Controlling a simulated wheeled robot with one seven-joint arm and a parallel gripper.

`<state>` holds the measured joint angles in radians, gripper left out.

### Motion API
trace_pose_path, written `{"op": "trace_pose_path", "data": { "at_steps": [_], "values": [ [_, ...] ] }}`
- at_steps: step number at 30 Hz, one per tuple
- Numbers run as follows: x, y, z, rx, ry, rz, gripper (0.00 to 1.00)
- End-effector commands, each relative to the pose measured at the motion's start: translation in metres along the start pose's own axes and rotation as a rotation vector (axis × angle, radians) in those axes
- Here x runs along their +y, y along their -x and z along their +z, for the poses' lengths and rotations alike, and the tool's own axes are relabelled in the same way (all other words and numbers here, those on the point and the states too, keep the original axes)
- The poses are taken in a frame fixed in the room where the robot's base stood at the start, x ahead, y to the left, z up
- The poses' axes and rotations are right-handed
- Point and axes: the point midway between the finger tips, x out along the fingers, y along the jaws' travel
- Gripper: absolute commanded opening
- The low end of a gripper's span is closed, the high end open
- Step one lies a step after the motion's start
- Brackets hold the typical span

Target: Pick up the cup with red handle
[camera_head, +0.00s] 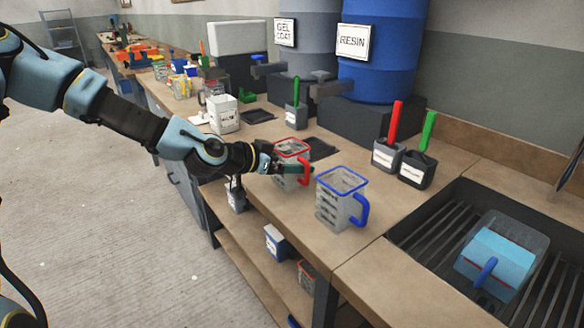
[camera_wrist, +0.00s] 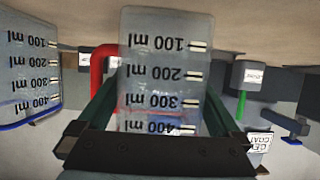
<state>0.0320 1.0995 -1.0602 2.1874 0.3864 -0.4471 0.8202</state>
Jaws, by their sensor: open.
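The cup with red handle (camera_head: 290,152) is a clear measuring cup with a red rim, upright on the bench; its red handle (camera_head: 305,170) faces right. My gripper (camera_head: 284,168) is at the cup, partly covering its lower side. In the wrist view, which is upside down, the cup (camera_wrist: 165,65) with its ml marks stands between the open green fingers of my gripper (camera_wrist: 158,100). The red handle (camera_wrist: 98,70) shows at its left, beside one finger. I cannot tell whether the fingers touch the cup.
A similar cup with a blue rim and handle (camera_head: 338,205) stands close on the right; it also shows in the wrist view (camera_wrist: 28,75). Grey holders with a red brush (camera_head: 388,155) and green brush (camera_head: 416,168) stand behind. A sink grate (camera_head: 440,235) lies right.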

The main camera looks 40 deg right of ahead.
Motion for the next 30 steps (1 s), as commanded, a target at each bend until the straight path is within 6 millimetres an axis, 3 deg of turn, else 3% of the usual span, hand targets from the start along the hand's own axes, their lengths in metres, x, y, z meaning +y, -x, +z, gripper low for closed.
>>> {"op": "trace_pose_path", "data": {
  "at_steps": [2, 18, 26, 30],
  "values": [
    [0.000, 0.000, 0.000, 0.000, 0.000, 0.000, 0.94],
    [0.000, 0.000, 0.000, 0.000, 0.000, 0.000, 0.36],
    [-0.001, 0.001, -0.003, 0.001, -0.001, -0.001, 0.35],
    [-0.001, 0.007, -0.016, 0.001, -0.004, -0.002, 0.35]
  ]
}}
